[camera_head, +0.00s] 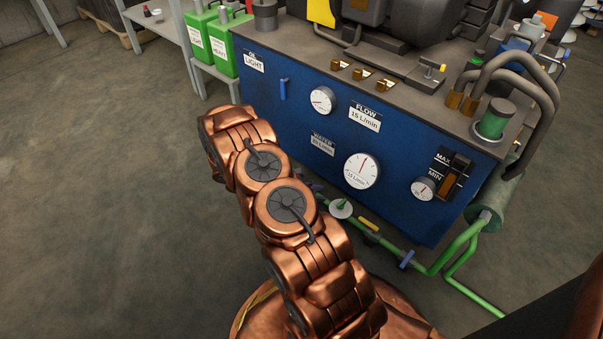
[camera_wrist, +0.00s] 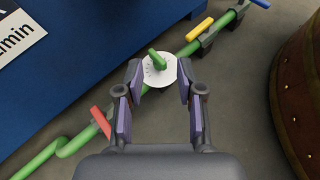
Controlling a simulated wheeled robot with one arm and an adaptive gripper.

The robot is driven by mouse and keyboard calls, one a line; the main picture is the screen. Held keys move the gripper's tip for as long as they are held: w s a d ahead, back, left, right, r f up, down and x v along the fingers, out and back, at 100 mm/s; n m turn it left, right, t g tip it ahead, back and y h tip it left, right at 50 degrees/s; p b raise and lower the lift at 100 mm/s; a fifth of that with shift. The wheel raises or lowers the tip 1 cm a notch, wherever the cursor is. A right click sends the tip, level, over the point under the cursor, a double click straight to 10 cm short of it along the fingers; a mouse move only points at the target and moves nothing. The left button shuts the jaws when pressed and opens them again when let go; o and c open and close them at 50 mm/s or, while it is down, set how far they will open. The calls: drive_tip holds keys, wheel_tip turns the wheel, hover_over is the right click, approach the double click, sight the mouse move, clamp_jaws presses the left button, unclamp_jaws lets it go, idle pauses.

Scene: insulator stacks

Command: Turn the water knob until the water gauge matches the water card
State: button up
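The likely water knob is a white dial with a green handle (camera_wrist: 158,62), on the green pipe in the wrist view. Its white disc (camera_head: 341,210) also shows low in front of the blue cabinet in the head view. My gripper (camera_wrist: 159,78) is open, with its fingertips on either side of the dial; contact cannot be told. In the head view my arm hides the gripper. The water card (camera_head: 322,144) is on the cabinet, its figures hard to read. The large gauge (camera_head: 361,171) right of it has its needle about straight up.
The blue cabinet (camera_head: 290,125) also carries a FLOW card (camera_head: 365,117) and smaller gauges. A yellow handle (camera_wrist: 200,28), a blue handle and a red handle (camera_wrist: 101,121) sit along the pipe. A brown rounded body (camera_wrist: 302,90) stands at right. Floor at left is clear.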

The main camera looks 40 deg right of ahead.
drive_tip(key=s+a+r+m+y+p, duration=0.1)
drive_tip(key=a+r, duration=0.3)
drive_tip(key=r, duration=0.5)
drive_tip(key=a+r+m+y+p, duration=0.1)
drive_tip(key=a+r+m+y, duration=0.1)
drive_tip(key=a+r, duration=0.3)
drive_tip(key=shift+s+r+m+p, duration=0.4)
drive_tip(key=shift+r+m, duration=0.1)
drive_tip(key=shift+r, duration=1.6)
